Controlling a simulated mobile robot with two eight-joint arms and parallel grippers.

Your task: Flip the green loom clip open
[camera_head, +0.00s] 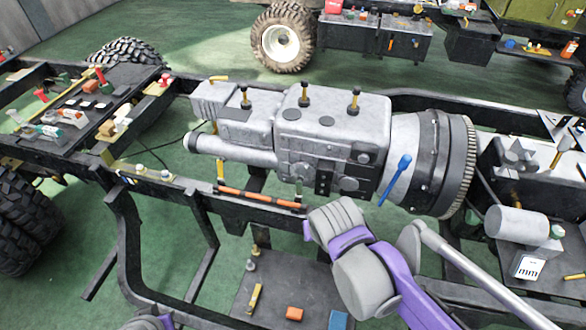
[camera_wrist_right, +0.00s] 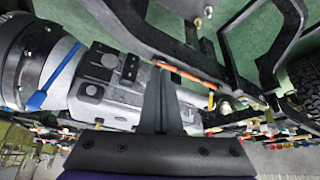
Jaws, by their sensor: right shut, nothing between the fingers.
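A small upright greenish piece, which looks like the green loom clip (camera_head: 298,188), stands at the right end of the orange loom (camera_head: 258,198) on the near chassis rail in the head view. Whether its flap is open or shut is too small to tell. My right gripper (camera_head: 308,231) is just below and right of it, apart from it in the picture. In the right wrist view its fingers (camera_wrist_right: 161,85) are shut and empty, pointing toward the loom (camera_wrist_right: 186,73); I cannot make out the green clip there.
A yellow clip (camera_head: 221,172) stands at the loom's left end. The grey gearbox (camera_head: 330,130) with a blue-handled tool (camera_head: 396,180) lies just behind the rail. A lower tray (camera_head: 275,285) holds small parts.

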